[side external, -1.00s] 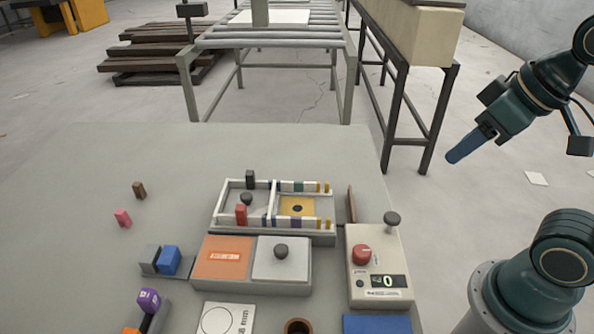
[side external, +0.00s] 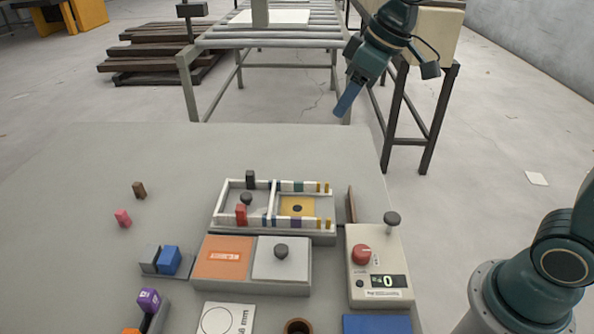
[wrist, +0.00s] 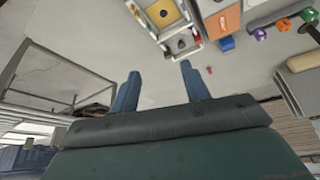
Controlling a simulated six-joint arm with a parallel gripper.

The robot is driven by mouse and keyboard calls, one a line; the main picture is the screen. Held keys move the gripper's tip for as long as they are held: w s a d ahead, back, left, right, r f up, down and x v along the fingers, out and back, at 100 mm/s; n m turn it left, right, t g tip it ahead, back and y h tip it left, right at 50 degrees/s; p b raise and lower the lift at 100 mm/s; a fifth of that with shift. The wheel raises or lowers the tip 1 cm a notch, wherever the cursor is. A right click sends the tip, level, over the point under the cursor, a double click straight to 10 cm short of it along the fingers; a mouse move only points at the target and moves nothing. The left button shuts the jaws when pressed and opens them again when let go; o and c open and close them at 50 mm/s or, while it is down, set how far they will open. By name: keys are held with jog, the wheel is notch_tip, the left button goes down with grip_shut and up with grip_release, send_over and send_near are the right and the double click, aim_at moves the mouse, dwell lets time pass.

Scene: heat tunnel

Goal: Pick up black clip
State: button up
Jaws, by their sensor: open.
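A small dark block, which looks like the black clip (side external: 250,178), stands upright at the back left edge of a white-railed frame (side external: 217,214) on the table. My gripper (side external: 345,104) is high beyond the back right of the table, well away from the clip. In the wrist view my gripper (wrist: 160,69) has its two blue fingers spread apart with nothing between them.
A red clip (side external: 241,214) sits on the frame's front left. Brown (side external: 139,190) and pink (side external: 122,217) pieces lie on the left of the table. A control box (side external: 379,268) with upright knobs stands at the right. The table's back left is clear.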

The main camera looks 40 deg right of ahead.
jog(key=w+a+f+n+g, duration=0.1)
jog(key=w+f, duration=0.1)
jog(key=w, duration=0.3)
jog(key=w+a+f+n, duration=0.1)
jog(key=w+a+f, duration=0.15)
jog(key=w, duration=0.25)
jog(key=n+y, duration=0.2)
send_near(250, 172)
jog(key=shift+x, duration=2.5)
jog(key=shift+a, duration=0.1)
jog(key=shift+x, duration=2.5)
grip_shut()
